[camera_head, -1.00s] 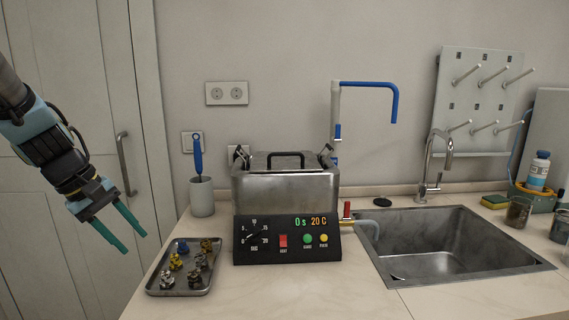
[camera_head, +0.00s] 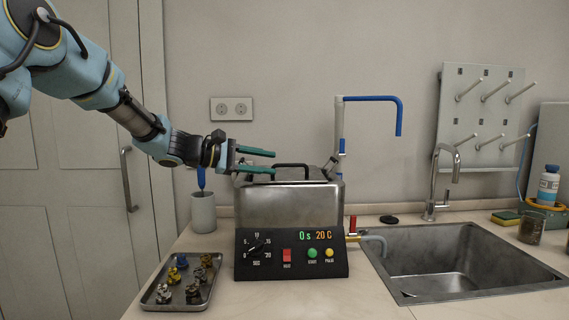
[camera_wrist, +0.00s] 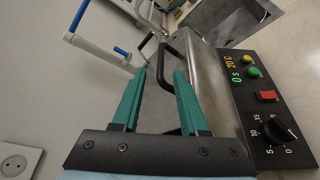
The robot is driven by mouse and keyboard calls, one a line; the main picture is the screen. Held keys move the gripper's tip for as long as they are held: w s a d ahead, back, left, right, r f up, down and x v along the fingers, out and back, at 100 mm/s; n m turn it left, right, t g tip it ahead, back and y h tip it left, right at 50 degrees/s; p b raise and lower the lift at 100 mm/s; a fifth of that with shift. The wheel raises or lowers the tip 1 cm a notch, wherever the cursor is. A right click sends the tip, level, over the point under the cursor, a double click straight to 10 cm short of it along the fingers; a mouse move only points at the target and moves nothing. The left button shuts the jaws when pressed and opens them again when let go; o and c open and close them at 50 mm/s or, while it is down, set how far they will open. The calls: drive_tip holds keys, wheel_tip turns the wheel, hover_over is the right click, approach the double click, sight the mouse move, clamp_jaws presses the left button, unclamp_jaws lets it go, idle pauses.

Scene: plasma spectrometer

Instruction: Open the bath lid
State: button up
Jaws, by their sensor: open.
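The bath is a steel box (camera_head: 290,205) with a black control panel on its front, on the counter in the head view. Its lid (camera_head: 312,181) is down on top and has a black arched handle (camera_head: 292,166). My gripper (camera_head: 274,162) is open and empty, its teal fingers level and pointing right, above the lid's left part and just left of the handle. In the wrist view the black handle (camera_wrist: 181,55) shows ahead, near and between the two fingertips of my gripper (camera_wrist: 164,60). I cannot tell whether the fingers touch it.
A metal tray (camera_head: 152,297) with several small parts stands left of the bath. A grey cup (camera_head: 203,213) with a blue-handled tool is behind it. A blue-tipped pipe (camera_head: 372,99) rises behind the bath. A red-handled tap (camera_head: 352,225) and a sink (camera_head: 465,262) are at the right.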

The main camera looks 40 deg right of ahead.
sight(284, 165)
drive_tip(key=shift+p+x, duration=0.7)
drive_tip(key=shift+x, duration=2.05)
drive_tip(key=shift+c, duration=0.2)
clamp_jaws()
